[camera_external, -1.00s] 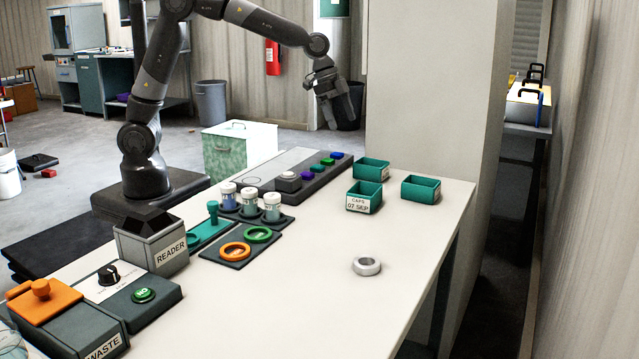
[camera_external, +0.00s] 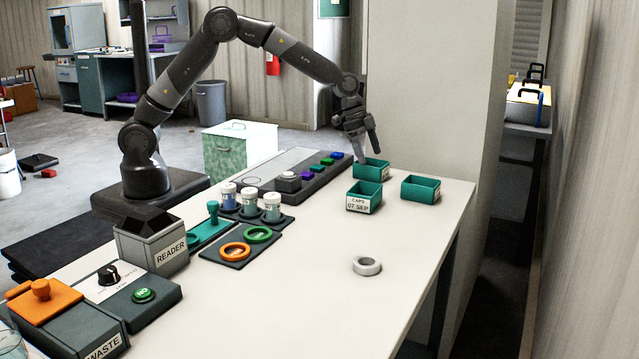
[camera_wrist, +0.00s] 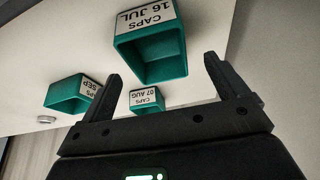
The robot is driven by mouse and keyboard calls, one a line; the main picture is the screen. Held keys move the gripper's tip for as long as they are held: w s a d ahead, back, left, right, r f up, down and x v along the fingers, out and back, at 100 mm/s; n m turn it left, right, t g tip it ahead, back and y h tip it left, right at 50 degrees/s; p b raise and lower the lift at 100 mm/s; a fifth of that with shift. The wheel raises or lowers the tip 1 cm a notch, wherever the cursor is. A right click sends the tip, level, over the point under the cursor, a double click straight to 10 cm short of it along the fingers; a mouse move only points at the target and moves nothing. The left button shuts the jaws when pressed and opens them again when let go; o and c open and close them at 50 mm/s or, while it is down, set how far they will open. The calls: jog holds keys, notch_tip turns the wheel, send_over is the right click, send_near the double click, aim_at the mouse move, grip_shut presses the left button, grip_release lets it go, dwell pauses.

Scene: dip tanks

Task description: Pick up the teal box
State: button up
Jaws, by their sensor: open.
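Three open teal boxes stand at the far right of the table. The rear one (camera_external: 376,173) is nearest my gripper. The front one (camera_external: 363,203) is labelled CAPS 07 SEP, and the third (camera_external: 420,192) stands to the right. The wrist view shows a large box (camera_wrist: 152,72) labelled CAPS 16 JUL, the SEP box (camera_wrist: 66,97) at left and a CAPS 07 AUG box (camera_wrist: 147,105) low in the middle. My gripper (camera_external: 369,155) is open, pointing down by the rear box, its fingers (camera_wrist: 162,68) apart and empty. I cannot tell whether a fingertip touches the box.
A dark button panel (camera_external: 300,182) lies left of the boxes. Capped jars (camera_external: 249,202) and a tray with rings (camera_external: 240,247) stand farther left. The front right tabletop is clear.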

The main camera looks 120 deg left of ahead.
aim_at(371, 164)
jog(key=x, duration=0.4)
jog(key=shift+s+d+f, duration=0.1)
jog(key=shift+f, duration=0.2)
jog(key=shift+c, duration=0.4)
jog(key=c, duration=1)
jog(key=shift+r, duration=0.1)
